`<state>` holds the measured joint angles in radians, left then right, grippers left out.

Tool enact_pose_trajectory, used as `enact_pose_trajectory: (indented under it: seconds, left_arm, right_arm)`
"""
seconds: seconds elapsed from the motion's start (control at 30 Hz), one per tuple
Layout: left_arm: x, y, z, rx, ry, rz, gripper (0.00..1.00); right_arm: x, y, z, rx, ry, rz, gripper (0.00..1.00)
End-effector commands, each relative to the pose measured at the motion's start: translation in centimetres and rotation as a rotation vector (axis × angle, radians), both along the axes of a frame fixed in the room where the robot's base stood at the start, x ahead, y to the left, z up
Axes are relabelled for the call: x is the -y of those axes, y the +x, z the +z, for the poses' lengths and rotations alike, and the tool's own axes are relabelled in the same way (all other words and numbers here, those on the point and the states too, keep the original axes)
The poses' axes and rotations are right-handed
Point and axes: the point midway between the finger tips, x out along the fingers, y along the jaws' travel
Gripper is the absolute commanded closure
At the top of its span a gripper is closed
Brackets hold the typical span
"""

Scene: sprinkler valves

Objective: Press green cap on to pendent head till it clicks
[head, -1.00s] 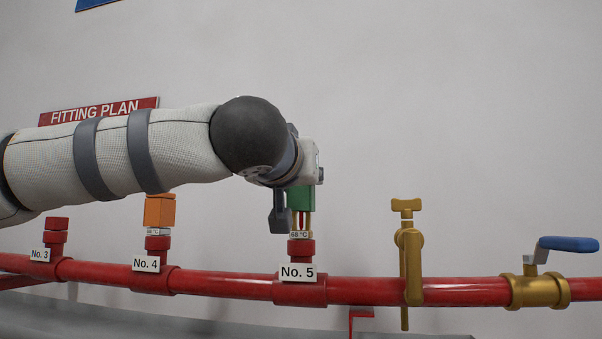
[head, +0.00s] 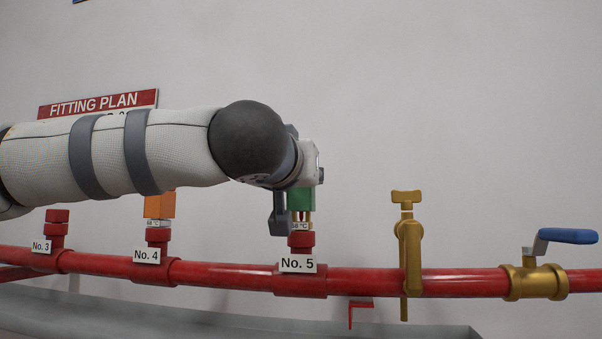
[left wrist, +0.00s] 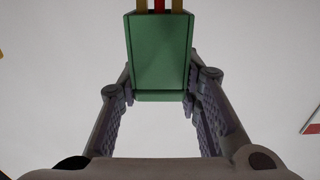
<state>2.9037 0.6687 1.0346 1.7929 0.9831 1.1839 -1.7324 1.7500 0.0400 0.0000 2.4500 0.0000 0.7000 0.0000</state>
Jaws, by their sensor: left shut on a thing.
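The green cap (head: 300,199) sits over the pendent head at the No. 5 outlet (head: 301,242), upright in the head view. Below the cap, short lengths of the head's brass arms (head: 311,216) and a bit of red show above its 68 °C tag (head: 301,226). My left gripper (head: 285,208) is shut on the cap from above; one dark finger shows at its left side. In the left wrist view the cap (left wrist: 160,48) is between both fingers (left wrist: 160,96), with two brass arms and a red bulb (left wrist: 159,5) beyond it. My right gripper is not in view.
The red pipe (head: 220,274) runs across below, with an orange cap (head: 160,205) on No. 4 and a red fitting at No. 3 (head: 57,217). Right of No. 5 stand a brass valve (head: 408,240) and a blue-handled valve (head: 567,237). My arm hides part of the FITTING PLAN sign (head: 95,104).

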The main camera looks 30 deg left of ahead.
Motion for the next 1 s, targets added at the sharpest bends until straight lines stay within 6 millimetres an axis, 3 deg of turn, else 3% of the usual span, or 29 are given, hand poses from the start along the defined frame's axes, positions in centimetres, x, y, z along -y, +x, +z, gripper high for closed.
enact_pose_trajectory:
  seconds: [0.57, 0.6, 0.7, 1.0]
  left_arm:
    - [0.0, 0.0, -1.5, 0.0, 0.0, 0.0, 0.97]
    - [0.0, 0.0, -1.5, 0.0, 0.0, 0.0, 0.64]
    - [0.0, 0.0, -1.5, 0.0, 0.0, 0.0, 0.45]
    - [0.0, -0.1, -1.5, 0.0, 0.0, 0.0, 0.45]
  right_arm:
    - [0.0, 0.0, 0.0, 0.0, 0.0, 0.0, 0.6]
    - [0.0, 0.0, 0.0, 0.0, 0.0, 0.0, 0.6]
    - [0.0, 0.0, 0.0, 0.0, 0.0, 0.0, 0.6]
    - [0.0, 0.0, 0.0, 0.0, 0.0, 0.0, 0.6]
